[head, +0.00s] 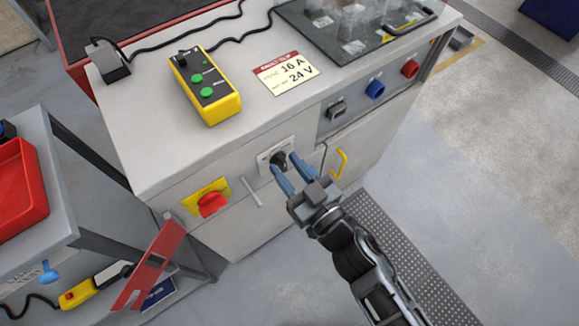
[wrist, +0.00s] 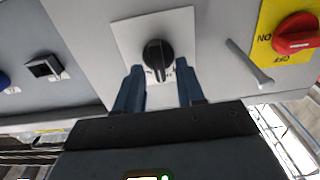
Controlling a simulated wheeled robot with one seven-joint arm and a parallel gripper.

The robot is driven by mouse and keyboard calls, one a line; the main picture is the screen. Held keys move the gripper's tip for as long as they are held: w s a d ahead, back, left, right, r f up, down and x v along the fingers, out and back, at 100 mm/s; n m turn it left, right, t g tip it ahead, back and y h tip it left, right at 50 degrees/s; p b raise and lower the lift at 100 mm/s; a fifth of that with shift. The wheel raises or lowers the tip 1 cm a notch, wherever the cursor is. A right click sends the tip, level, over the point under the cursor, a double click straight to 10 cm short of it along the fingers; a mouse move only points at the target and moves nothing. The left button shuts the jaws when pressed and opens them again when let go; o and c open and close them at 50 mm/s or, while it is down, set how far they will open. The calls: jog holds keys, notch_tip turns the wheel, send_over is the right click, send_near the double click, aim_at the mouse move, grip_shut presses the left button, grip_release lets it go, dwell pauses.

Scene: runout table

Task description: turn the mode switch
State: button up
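The mode switch appears to be the black rotary knob (head: 278,158) on a white plate on the cabinet's front face. In the wrist view the knob (wrist: 158,54) is centred near the top, its grip bar running down the picture. My gripper (head: 284,164) is open in front of it. The two blue fingers (wrist: 159,73) stand to either side of the knob's lower part, with gaps visible on both sides. I cannot tell how deep the fingertips reach. Plate lettering is partly hidden by the fingers.
A grey lever (head: 253,193) and a red rotary switch (head: 211,203) on a yellow plate sit left of the knob. A yellow handle (head: 341,163) is close on the right. A yellow pendant (head: 206,88) lies on top.

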grip_shut()
jog(key=shift+n, duration=0.3)
jog(key=n, duration=0.3)
jog(key=shift+s+a+n, duration=0.1)
jog(key=shift+n, duration=0.2)
jog(key=shift+s+a+f+n, duration=0.1)
jog(key=shift+n, duration=1)
jog(key=shift+s+a+f+n, duration=0.1)
jog(key=shift+n, duration=1)
grip_release()
